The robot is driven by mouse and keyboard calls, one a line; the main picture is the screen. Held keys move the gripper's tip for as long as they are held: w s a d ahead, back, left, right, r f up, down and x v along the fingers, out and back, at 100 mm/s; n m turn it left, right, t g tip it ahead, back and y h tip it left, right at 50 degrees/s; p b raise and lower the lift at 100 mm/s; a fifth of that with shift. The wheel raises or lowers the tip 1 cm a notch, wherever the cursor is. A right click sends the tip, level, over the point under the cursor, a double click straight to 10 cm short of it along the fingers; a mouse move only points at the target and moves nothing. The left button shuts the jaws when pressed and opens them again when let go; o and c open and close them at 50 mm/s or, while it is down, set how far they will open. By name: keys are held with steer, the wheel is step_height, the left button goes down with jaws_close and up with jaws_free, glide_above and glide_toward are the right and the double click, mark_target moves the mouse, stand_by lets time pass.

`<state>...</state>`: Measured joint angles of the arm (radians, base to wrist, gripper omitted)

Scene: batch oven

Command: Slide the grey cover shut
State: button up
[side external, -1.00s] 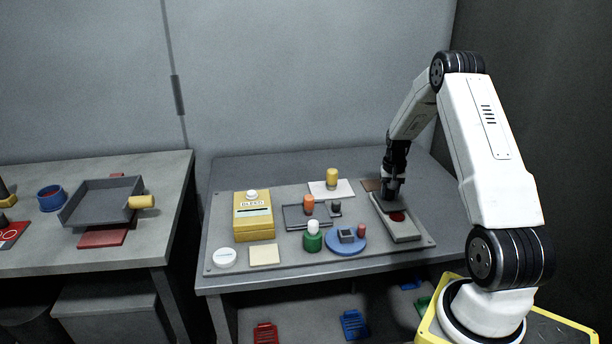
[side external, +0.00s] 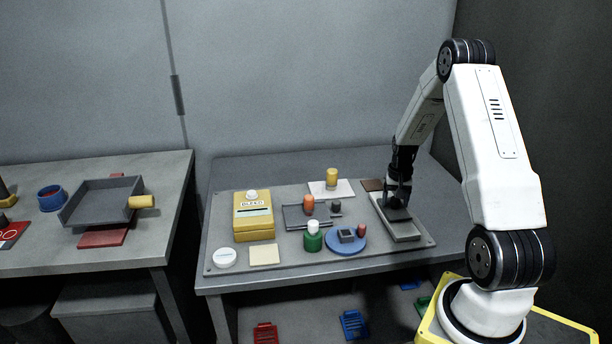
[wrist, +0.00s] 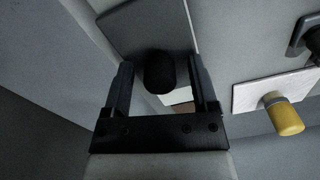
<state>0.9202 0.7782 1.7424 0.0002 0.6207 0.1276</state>
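The grey cover (side external: 402,216) is a dark flat plate on a lighter grey base (side external: 408,237) at the right of the work board. No red spot shows on the base; the cover lies over that area. In the wrist view the cover (wrist: 140,22) fills the top, with a dark round knob (wrist: 160,73) standing on it. My gripper (wrist: 162,75) has one finger on each side of the knob, with a visible gap on both sides. In the side view my gripper (side external: 397,200) is low over the cover, hiding part of it and the knob.
A blue disc (side external: 333,247) with small parts and a green bottle (side external: 312,242) stand left of the base. A yellow box (side external: 252,222) stands farther left.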

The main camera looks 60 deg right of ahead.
steer(key=shift+r, duration=3.9)
steer(key=w+a+r+n, duration=0.25)
steer(key=w+a, duration=0.25)
steer(key=a, duration=0.6)
steer(key=s+a+n+t, duration=0.1)
steer(key=a+n, duration=0.3)
steer(key=a, duration=0.9)
steer(key=s+a+n+t, duration=0.1)
steer(key=s+a+n, duration=0.3)
steer(key=a, duration=0.9)
steer(key=shift+r+n+t, duration=0.2)
steer(key=shift+n+t, duration=0.1)
steer(key=shift+n, duration=0.45)
